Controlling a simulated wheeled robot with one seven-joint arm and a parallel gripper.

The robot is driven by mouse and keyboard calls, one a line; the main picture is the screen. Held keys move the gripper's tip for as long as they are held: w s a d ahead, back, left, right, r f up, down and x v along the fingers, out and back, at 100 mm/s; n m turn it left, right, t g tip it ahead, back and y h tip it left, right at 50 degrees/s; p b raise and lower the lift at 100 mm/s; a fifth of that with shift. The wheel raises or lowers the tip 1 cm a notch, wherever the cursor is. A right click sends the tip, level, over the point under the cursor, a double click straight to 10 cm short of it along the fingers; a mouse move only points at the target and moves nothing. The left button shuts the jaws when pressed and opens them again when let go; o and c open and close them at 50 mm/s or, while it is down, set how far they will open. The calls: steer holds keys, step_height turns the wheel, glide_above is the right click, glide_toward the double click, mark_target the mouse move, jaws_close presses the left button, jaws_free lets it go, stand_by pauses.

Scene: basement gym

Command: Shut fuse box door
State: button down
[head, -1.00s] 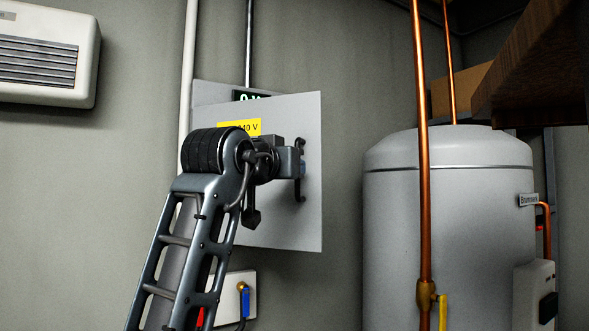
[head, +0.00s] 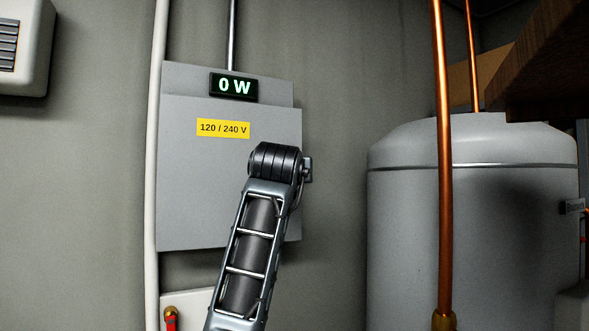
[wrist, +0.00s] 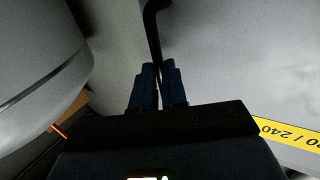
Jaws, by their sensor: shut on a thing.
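The fuse box (head: 180,80) is a grey panel on the wall with a lit "0 W" display. Its grey door (head: 190,190) bears a yellow "120 / 240 V" label and looks almost flush with the box; any remaining gap cannot be told. In the wrist view, my gripper (wrist: 158,78) is shut on the dark door handle (wrist: 152,25), which runs up between the fingers.
A white pipe (head: 155,130) runs along the box's left side. A copper pipe (head: 442,180) and a large grey tank (head: 400,230) stand to the right. A wooden shelf (head: 545,70) juts in at top right. Bare wall lies between box and tank.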

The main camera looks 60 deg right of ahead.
steer(key=shift+s+d+r+m+g, duration=0.15)
steer(key=shift+d+m+g, duration=0.1)
steer(key=shift+d, duration=0.55)
steer(key=shift+s+d+m+g, duration=0.15)
steer(key=shift+d+g, duration=0.1)
steer(key=shift+d, duration=0.5)
steer(key=c, duration=1.6)
jaws_free()
steer(key=shift+o, duration=0.9)
steer(key=shift+s+d, duration=0.1)
steer(key=shift+d, duration=0.05)
steer(key=shift+o, duration=1.3)
steer(key=shift+w+f, duration=0.2)
steer(key=shift+a, duration=0.2)
steer(key=b+v, duration=0.1)
steer(key=v, duration=0.6)
steer(key=shift+a+b, duration=0.35)
